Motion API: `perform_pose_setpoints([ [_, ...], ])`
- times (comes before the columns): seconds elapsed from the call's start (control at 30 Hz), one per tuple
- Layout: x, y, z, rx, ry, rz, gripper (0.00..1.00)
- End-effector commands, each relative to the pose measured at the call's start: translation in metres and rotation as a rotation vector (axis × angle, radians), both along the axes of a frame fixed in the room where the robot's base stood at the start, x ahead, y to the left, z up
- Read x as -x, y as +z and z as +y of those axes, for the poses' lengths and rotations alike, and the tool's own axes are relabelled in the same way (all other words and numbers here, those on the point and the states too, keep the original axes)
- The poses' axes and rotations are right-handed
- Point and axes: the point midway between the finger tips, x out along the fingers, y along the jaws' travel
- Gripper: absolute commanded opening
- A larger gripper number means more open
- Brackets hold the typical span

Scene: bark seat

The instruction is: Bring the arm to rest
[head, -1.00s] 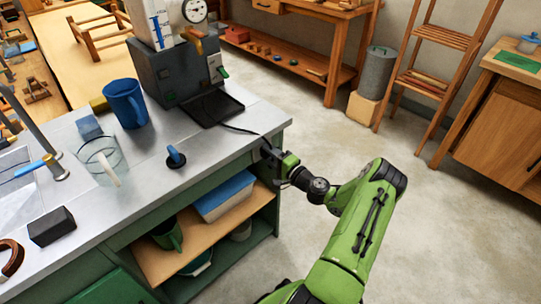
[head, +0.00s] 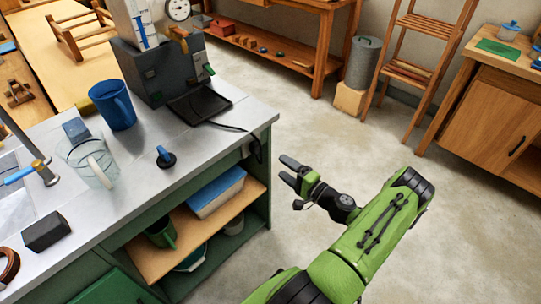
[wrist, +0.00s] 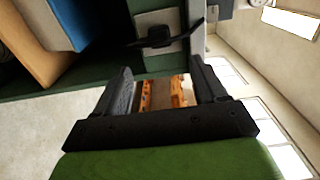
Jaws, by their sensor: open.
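My gripper (head: 287,171) is open and empty in the head view. It hangs over the floor, just right of the counter's side and below the level of its top. My green arm reaches up to it from the lower middle. In the wrist view, the two dark fingers of my gripper (wrist: 163,88) stand apart with nothing between them. A socket plate (wrist: 160,32) with a black plug and cord shows beyond the fingers, on the dark green side of the counter.
The counter (head: 225,135) carries a blue mug (head: 115,105), a glass jug (head: 88,162), a dark machine (head: 155,72) and a black tray (head: 199,103). A cord hangs over its right edge. The floor (head: 370,145) to the right is clear. A ladder shelf (head: 425,45) stands behind.

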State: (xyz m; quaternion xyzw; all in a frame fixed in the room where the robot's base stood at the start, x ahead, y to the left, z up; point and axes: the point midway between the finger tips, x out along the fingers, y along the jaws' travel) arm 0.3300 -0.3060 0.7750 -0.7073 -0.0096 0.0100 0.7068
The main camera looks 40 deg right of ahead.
Motion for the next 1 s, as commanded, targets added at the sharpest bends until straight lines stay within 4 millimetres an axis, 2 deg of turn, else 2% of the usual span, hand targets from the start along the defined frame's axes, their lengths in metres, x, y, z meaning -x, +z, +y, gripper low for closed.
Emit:
perform_pose_setpoints([
  [0.1,0.022,0.001,-0.001,-0.001,-0.002,0.0,0.71],
  [0.2,0.031,0.001,-0.001,0.0,0.0,-0.001,0.71],
  [0.5,0.032,0.0,-0.001,0.0,0.001,-0.001,0.71],
  [0.6,0.025,0.007,0.006,0.02,0.043,0.017,0.71],
  [0.67,0.013,0.02,0.021,0.065,0.13,0.061,0.71],
  [0.77,-0.014,0.052,0.066,0.192,0.36,0.189,0.71],
  [0.8,-0.021,0.065,0.087,0.251,0.457,0.247,0.71],
  [0.9,-0.03,0.095,0.134,0.404,0.663,0.393,0.71],
  [1.0,-0.029,0.128,0.177,0.566,0.826,0.528,0.71],
])
